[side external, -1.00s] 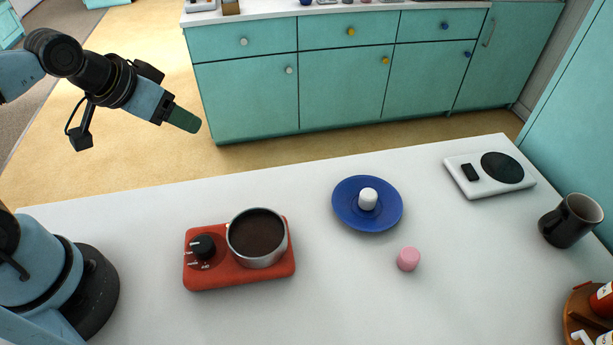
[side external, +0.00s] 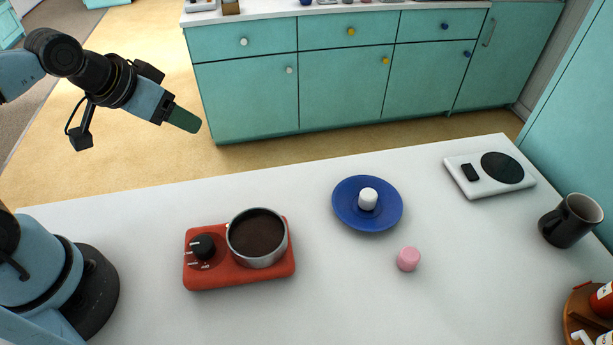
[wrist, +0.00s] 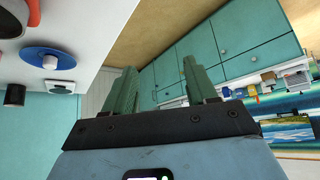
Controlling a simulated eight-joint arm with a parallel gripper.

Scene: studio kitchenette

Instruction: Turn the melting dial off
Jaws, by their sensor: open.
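The melting dial (side external: 203,247) is a black knob on the left part of a red warmer (side external: 240,275) on the white counter. White markings surround it, too small to read surely. A metal pot (side external: 257,240) with dark brown contents sits on the warmer, right of the dial. My gripper (side external: 186,119) is raised at the upper left, beyond the counter's far edge and well away from the dial. In the wrist view its two green fingers (wrist: 158,90) stand apart with nothing between them. The dial is not clearly seen there.
A blue plate (side external: 345,217) with a white marshmallow-like piece (side external: 368,199) lies right of the warmer. A pink piece (side external: 408,259), a white scale-like device (side external: 488,177), a dark mug (side external: 570,220) and a brown tray (side external: 572,308) with bottles are further right. The counter before the warmer is clear.

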